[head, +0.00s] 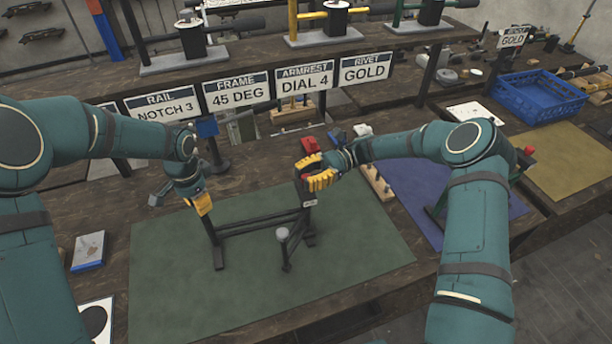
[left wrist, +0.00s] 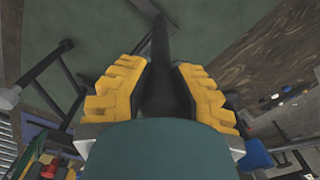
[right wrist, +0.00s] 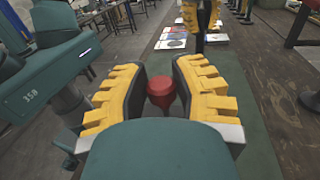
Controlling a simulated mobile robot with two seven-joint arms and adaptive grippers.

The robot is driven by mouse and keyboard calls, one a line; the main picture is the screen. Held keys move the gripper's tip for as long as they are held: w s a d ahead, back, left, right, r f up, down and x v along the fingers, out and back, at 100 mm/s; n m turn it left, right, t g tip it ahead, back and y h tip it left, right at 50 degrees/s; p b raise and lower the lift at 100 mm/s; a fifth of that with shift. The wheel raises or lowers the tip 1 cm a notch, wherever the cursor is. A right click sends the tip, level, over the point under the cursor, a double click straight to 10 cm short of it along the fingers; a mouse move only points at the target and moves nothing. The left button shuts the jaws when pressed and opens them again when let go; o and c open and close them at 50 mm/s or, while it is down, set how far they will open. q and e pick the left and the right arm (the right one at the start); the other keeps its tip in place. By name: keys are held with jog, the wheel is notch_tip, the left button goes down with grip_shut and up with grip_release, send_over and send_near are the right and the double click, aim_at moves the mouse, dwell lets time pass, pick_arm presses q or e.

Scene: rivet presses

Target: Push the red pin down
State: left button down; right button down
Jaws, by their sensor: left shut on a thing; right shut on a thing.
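A dark metal frame (head: 250,223) with two upright posts and a crossbar stands on the green mat (head: 350,255). My left gripper (head: 201,204) is at the top of its left post. In the left wrist view, the yellow fingers (left wrist: 160,85) are shut around this dark post (left wrist: 160,50). My right gripper (head: 318,174) is at the top of the right post, over a small label. In the right wrist view, the red pin (right wrist: 160,90) sits between the yellow fingers (right wrist: 160,95), which are shut on it. The pin's lower end is hidden by the gripper.
Signs stand behind the mat, among them an armrest sign (head: 305,80) and a rivet sign (head: 366,69). A wooden block with pegs (head: 377,182) is right of the right gripper. A blue crate (head: 540,97) stands at the back right.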

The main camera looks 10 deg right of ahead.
jog(key=shift+f, duration=1.1)
jog(key=c, duration=0.7)
grip_release()
jog(key=v, duration=1.2)
jog(key=shift+r, duration=0.1)
pick_arm(q)
jog(key=c, duration=0.9)
grip_release()
